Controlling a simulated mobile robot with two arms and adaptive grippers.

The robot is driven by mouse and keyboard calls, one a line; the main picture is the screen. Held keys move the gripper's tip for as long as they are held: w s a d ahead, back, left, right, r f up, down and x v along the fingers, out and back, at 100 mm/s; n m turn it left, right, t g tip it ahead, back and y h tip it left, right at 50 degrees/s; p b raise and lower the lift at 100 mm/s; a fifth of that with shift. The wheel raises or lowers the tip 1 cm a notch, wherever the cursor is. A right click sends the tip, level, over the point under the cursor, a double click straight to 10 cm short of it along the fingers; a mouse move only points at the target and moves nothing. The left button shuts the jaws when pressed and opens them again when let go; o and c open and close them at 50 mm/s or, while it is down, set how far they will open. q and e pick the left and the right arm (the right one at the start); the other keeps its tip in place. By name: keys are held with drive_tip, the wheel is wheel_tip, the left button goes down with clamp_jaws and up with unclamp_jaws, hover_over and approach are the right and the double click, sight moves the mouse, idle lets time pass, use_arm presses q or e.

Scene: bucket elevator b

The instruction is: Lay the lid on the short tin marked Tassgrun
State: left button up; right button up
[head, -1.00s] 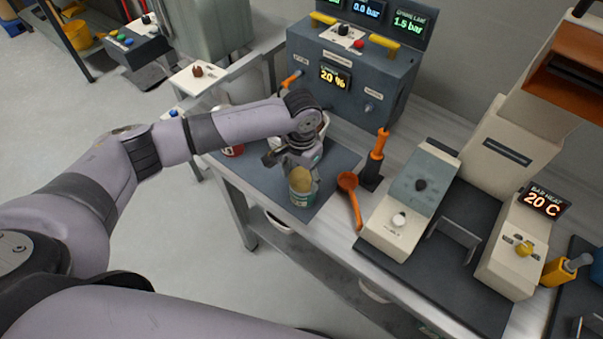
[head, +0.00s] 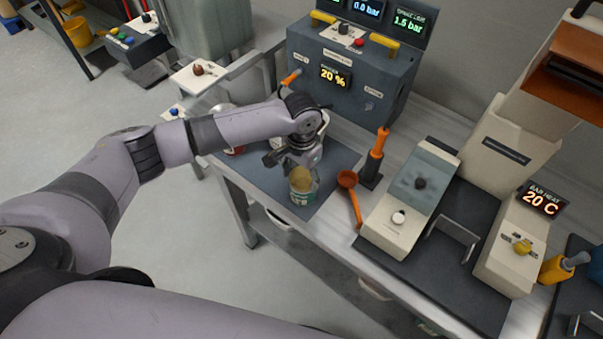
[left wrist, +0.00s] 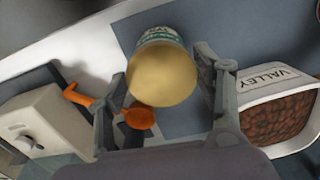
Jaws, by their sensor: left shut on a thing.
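The lid (head: 300,179) is a dull gold disc. My left gripper (head: 291,160) is shut on it, directly over the short tin (head: 304,197) with a teal and white label. The lid (left wrist: 163,77) lies between the two fingers in the left wrist view, and hides most of the tin (left wrist: 160,36) behind it. I cannot read the tin's name, nor tell whether the lid touches its rim. My right gripper is not in view.
A white tub marked VALLEY (left wrist: 285,92), full of brown pieces, stands beside the gripper. A red and white tin (head: 235,150) is partly hidden by my arm. An orange scoop (head: 348,182) lies right of the short tin, near an orange-handled tool (head: 377,155).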

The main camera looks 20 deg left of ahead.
use_arm(q)
drive_tip(key=o, duration=0.9)
drive_tip(key=o, duration=0.4)
wheel_tip(320, 180, up, 6)
drive_tip(key=p, duration=0.6)
drive_tip(key=shift+f, duration=0.15)
drive_tip(key=shift+r+p, duration=1)
drive_tip(key=shift+r, duration=0.2)
